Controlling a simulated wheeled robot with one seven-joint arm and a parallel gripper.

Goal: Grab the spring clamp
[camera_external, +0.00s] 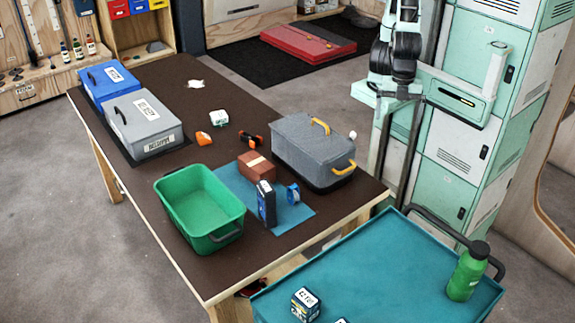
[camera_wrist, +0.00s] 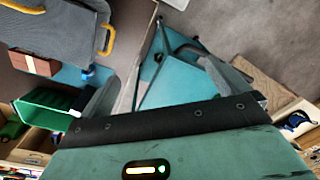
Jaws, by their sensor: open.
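A small black and orange thing, which looks like the spring clamp (camera_external: 252,139), lies on the dark table top. It is in the external view, left of the grey lidded box and behind the brown box. I cannot make it out in the wrist view. My gripper (camera_wrist: 160,88) is open in the wrist view, its dark fingers wide apart with nothing between them. In the external view my arm hangs at the right, beyond the table's right edge and well apart from the clamp. Its fingertips are hard to make out there.
The grey lidded box (camera_external: 312,150) with yellow handles stands between my arm and the clamp. The brown box (camera_external: 257,166), green bin (camera_external: 199,205) and blue tape (camera_external: 293,193) are nearby. A teal cart (camera_external: 395,265) with a green bottle (camera_external: 467,272) stands in front.

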